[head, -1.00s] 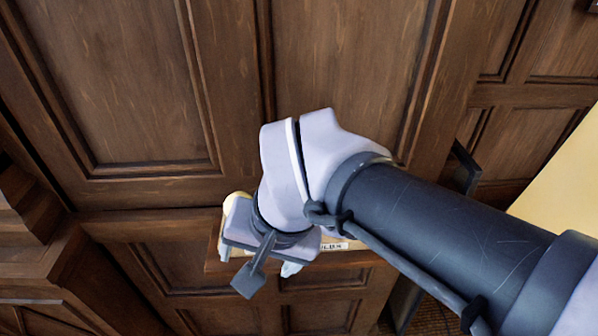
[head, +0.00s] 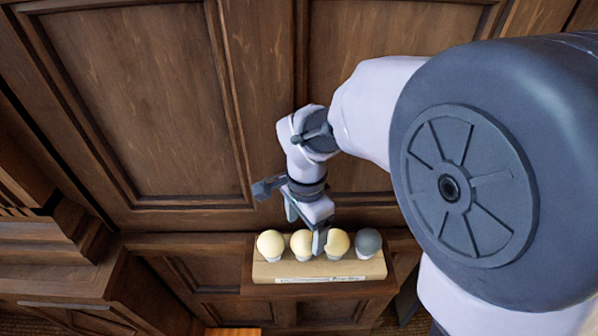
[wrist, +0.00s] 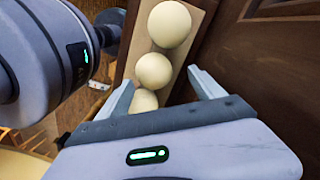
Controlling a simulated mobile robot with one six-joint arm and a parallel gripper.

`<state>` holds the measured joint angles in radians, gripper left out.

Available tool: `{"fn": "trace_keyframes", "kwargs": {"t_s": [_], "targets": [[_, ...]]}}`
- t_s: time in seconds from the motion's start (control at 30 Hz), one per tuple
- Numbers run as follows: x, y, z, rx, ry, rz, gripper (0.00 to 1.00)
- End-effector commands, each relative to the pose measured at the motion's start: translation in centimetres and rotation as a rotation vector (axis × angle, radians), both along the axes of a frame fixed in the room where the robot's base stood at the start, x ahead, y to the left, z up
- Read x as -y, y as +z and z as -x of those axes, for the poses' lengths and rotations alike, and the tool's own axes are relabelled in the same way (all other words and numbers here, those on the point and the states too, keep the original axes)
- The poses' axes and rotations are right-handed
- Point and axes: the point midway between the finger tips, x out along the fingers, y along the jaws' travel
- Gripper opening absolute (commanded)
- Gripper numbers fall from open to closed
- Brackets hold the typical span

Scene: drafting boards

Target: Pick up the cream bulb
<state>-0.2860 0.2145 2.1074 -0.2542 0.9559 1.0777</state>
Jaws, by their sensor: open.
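Three cream bulbs stand in a row on a wooden rack (head: 375,268): a left one (head: 270,243), a middle one (head: 301,244) and a right one (head: 338,243). Which one is meant, I cannot tell. My gripper (head: 306,228) is open, with its fingers by the middle and right bulbs and partly covering them. In the wrist view, my open gripper (wrist: 160,79) has the nearest cream bulb (wrist: 143,101) low between its fingers, partly hidden by the gripper body. Two more cream bulbs, one (wrist: 154,71) and another (wrist: 169,24), line up beyond it. No bulb is held.
A grey bulb (head: 368,242) stands at the rack's right end. A pale label (head: 320,279) runs along the rack's front. Dark wood panelling (head: 140,80) rises close behind the rack. An orange wooden piece (head: 233,331) shows at the bottom edge.

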Motion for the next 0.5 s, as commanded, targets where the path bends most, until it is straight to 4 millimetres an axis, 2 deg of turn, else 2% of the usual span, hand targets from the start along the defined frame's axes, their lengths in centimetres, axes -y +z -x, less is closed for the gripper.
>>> {"fn": "trace_keyframes", "kwargs": {"t_s": [0.13, 0.23, 0.33, 0.5], "targets": [[-0.1, -2.9, 1.0, -0.005, 0.002, 0.001, 0.77], [-0.1, -4.5, 1.0, -0.002, 0.0, 0.0, 0.77], [-0.1, -5.2, 1.0, -0.001, 0.0, -0.001, 0.77], [-0.1, -5.1, 0.9, 0.0, 0.0, -0.001, 0.77]]}}
